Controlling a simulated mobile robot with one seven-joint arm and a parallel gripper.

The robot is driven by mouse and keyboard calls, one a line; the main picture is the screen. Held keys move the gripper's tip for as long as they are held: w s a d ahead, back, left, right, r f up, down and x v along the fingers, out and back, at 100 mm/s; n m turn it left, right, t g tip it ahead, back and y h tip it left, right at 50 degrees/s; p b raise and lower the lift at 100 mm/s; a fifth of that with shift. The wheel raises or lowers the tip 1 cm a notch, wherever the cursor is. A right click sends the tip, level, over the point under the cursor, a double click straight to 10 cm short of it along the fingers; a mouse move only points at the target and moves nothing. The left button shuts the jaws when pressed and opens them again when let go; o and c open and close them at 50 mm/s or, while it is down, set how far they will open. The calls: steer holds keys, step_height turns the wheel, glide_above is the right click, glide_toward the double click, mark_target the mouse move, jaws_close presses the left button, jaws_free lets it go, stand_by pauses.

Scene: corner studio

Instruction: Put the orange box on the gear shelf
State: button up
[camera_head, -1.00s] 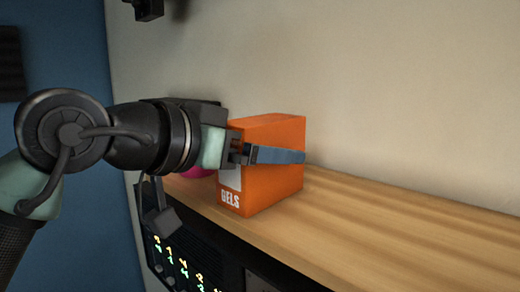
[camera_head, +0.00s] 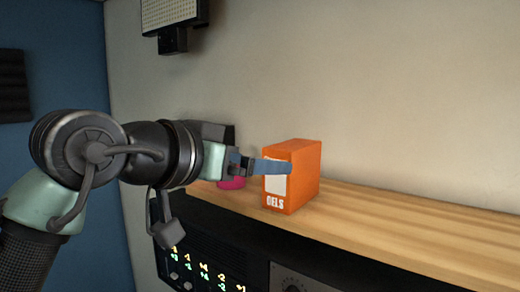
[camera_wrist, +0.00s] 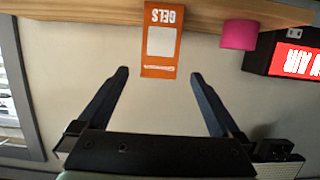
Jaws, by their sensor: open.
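The orange box (camera_head: 305,172) with a white label and the word GELS stands upright on the wooden shelf (camera_head: 420,220). In the wrist view the orange box (camera_wrist: 161,58) appears upside down, beyond and between my fingertips. My gripper (camera_head: 272,166) is open in front of the box, and one finger overlaps its left part in the head view. In the wrist view my gripper (camera_wrist: 160,75) shows two spread dark fingers with nothing between them; the box is apart from them.
A pink object (camera_head: 232,183) sits on the shelf left of the box, partly behind my gripper. Audio gear with lit displays (camera_head: 205,270) is under the shelf. A light panel (camera_head: 172,12) hangs on the wall. A lit red sign (camera_wrist: 297,58) shows at the right. The shelf right of the box is clear.

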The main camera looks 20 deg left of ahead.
steer(key=s+d+r+m+t+h, duration=0.1)
steer(key=d+r+t, duration=0.25)
steer(key=d, duration=0.35)
steer(key=s+d+r+t+h, duration=0.1)
steer(key=d+r+t, duration=0.2)
steer(key=d+r, duration=0.25)
steer(key=s+r+n+t+y, duration=0.2)
steer(key=s+n+t+y, duration=0.3)
steer(key=s, duration=0.8)
steer(key=d+t+y, duration=0.1)
steer(key=y, duration=0.1)
steer(key=shift+s+r+t+y, duration=0.25)
steer(key=shift+t+y, duration=0.05)
steer(key=shift+t, duration=0.05)
